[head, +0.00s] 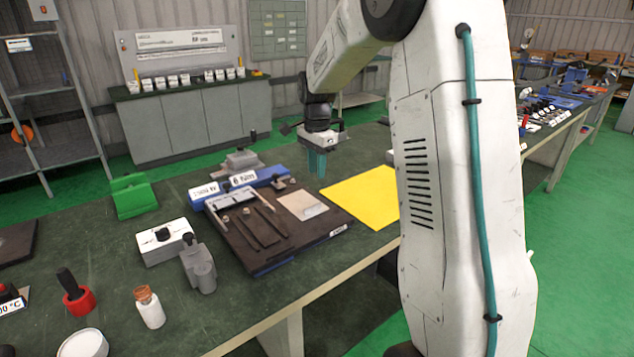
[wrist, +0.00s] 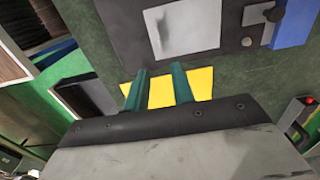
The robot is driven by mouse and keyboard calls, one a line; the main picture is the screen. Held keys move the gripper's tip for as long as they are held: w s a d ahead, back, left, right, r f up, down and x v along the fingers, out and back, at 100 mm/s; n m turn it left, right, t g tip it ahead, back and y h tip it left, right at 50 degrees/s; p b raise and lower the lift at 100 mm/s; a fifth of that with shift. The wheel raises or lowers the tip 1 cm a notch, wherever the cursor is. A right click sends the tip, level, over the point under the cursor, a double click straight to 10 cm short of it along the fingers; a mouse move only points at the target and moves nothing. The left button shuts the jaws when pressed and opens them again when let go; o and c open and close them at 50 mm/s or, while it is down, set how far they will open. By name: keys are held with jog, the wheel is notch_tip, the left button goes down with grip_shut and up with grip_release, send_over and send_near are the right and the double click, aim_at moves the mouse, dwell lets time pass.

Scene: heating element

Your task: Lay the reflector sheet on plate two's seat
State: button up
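A thin pale rectangular sheet (head: 302,205), which looks like the reflector sheet, lies on the right part of a dark plate (head: 262,262) on the bench. In the wrist view the sheet (wrist: 185,25) looks silvery, on the dark plate (wrist: 130,35). I cannot read which plate is plate two. My gripper (head: 317,165) hangs above the bench behind the plate, pointing down. In the wrist view its teal fingers (wrist: 160,85) are apart with nothing between them except the yellow mat far below.
A yellow mat (head: 365,197) lies right of the plate. Blue labelled blocks (head: 245,184) line its back edge. A green block (head: 132,196), a white box (head: 165,242), a grey fixture (head: 198,268) and a bottle (head: 149,308) stand to the left.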

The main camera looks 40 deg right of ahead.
jog(key=s+a+r+n, duration=0.4)
jog(key=s+a+r, duration=0.15)
jog(key=s, duration=0.25)
jog(key=s+a+r+n, duration=0.4)
jog(key=s+a, duration=0.3)
jog(key=s+a+f+n, duration=0.1)
jog(key=s+a+n, duration=0.1)
jog(key=s, duration=0.4)
jog(key=s+a+n, duration=0.2)
jog(key=s+n, duration=0.2)
jog(key=s, duration=0.3)
jog(key=s+a+f+n+t, duration=0.1)
jog(key=s+a+n, duration=0.1)
jog(key=s, duration=0.5)
jog(key=shift+a+f+n, duration=0.2)
jog(key=shift+f+n, duration=0.15)
jog(key=shift+n, duration=0.45)
jog(key=shift+s, duration=0.1)
